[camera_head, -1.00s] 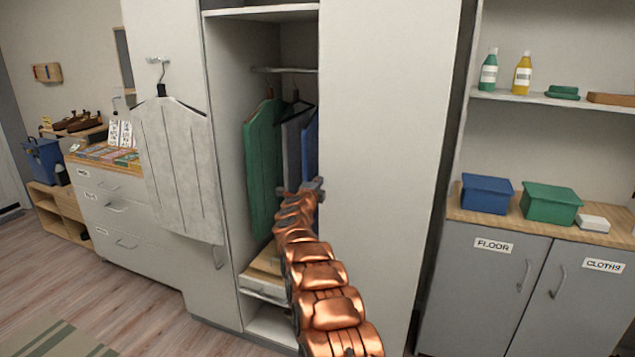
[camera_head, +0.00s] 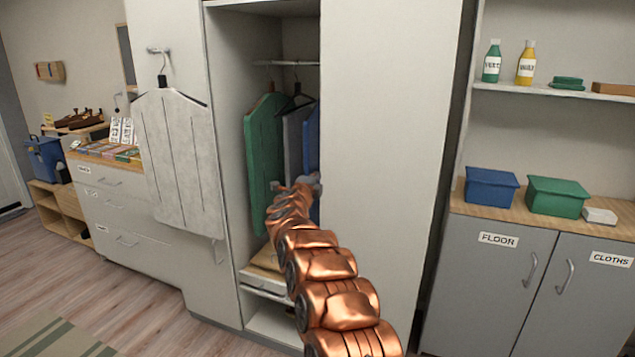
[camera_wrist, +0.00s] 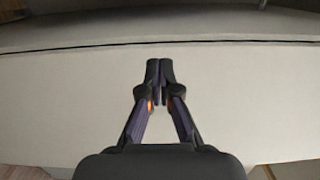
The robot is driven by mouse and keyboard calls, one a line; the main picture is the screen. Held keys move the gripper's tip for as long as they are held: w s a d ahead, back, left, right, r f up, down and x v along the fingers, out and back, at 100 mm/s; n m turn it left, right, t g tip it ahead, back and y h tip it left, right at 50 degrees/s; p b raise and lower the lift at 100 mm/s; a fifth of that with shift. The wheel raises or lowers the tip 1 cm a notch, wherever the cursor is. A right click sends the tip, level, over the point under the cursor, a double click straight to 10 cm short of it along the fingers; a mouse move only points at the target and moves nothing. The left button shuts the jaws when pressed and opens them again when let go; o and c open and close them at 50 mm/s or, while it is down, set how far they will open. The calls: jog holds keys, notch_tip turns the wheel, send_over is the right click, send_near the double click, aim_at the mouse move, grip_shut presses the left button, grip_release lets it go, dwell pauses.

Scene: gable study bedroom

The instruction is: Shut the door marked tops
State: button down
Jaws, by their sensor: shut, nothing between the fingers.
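No label reading tops shows in either view. A tall wardrobe stands open in the head view, with green, grey and blue garments (camera_head: 265,160) hanging inside. A plain pale panel (camera_head: 385,130) covers its right side; I cannot tell if this is the marked door. A pale panel (camera_head: 170,25) on the left carries a hook with a light grey garment (camera_head: 180,160) on a hanger. My gripper (camera_head: 312,183) is in front of the opening, by the right panel's left edge. In the wrist view my gripper (camera_wrist: 160,75) is shut and empty before a pale flat surface (camera_wrist: 70,100); contact is unclear.
A drawer unit (camera_head: 110,205) stands at the left. Grey cupboards marked FLOOR (camera_head: 490,285) and CLOTHS (camera_head: 595,310) stand at the right, with blue (camera_head: 490,190) and green boxes (camera_head: 556,197) on top.

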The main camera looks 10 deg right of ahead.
jog(key=s+a+r+n+y, duration=0.3)
jog(key=s+a+n+y, duration=0.2)
jog(key=s+a, duration=0.15)
jog(key=s+a+r+n+y, duration=0.35)
jog(key=s+a, duration=0.25)
jog(key=s, duration=0.2)
jog(key=s+a+f+n+g+y+p, duration=0.1)
jog(key=s+a+f+n+g+y, duration=0.1)
jog(key=s+n+g+y, duration=0.65)
jog(key=s+d+f+n+g+h+p, duration=0.1)
jog(key=s+d, duration=0.5)
jog(key=s, duration=1.1)
jog(key=s+d+f+n+g+h+p, duration=0.1)
jog(key=s+d+f+n+g+h, duration=0.2)
jog(key=s, duration=1.5)
jog(key=s+d+f+n+g+h+p, duration=0.1)
jog(key=s+d+f+g+h, duration=0.4)
jog(key=s+d, duration=0.5)
jog(key=s+f+p, duration=0.1)
jog(key=s, duration=0.6)
jog(key=shift+s+d+f+n+g+h, duration=0.25)
jog(key=shift+f+n+g+h, duration=0.05)
jog(key=shift+f+n+g, duration=0.1)
jog(key=c, duration=1.9)
grip_release()
